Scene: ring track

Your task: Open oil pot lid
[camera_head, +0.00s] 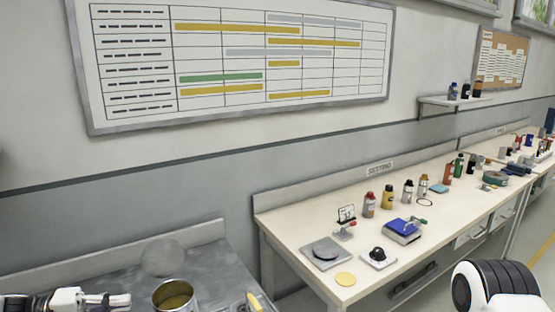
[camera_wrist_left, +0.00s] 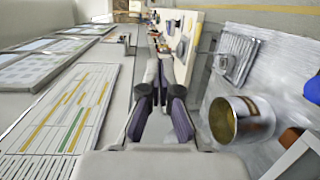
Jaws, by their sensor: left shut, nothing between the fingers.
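The oil pot (camera_head: 176,297) is a round metal can on the grey bench, at the bottom of the head view. Its top is open and yellowish oil shows inside. It also shows right of my fingers in the left wrist view (camera_wrist_left: 238,118). A round grey disc (camera_head: 162,257), which looks like the lid, is just behind the pot; whether it touches the pot I cannot tell. My left gripper (camera_head: 124,300) is left of the pot, apart from it, shut and empty. Its dark fingers show in the left wrist view (camera_wrist_left: 161,88). My right gripper is not in view.
The grey bench (camera_head: 112,281) has a raised back edge. A yellow-handled item (camera_head: 254,301) lies right of the pot. A cream workbench (camera_head: 290,217) with bottles and small devices stands farther right. A planning board (camera_head: 240,62) hangs on the wall.

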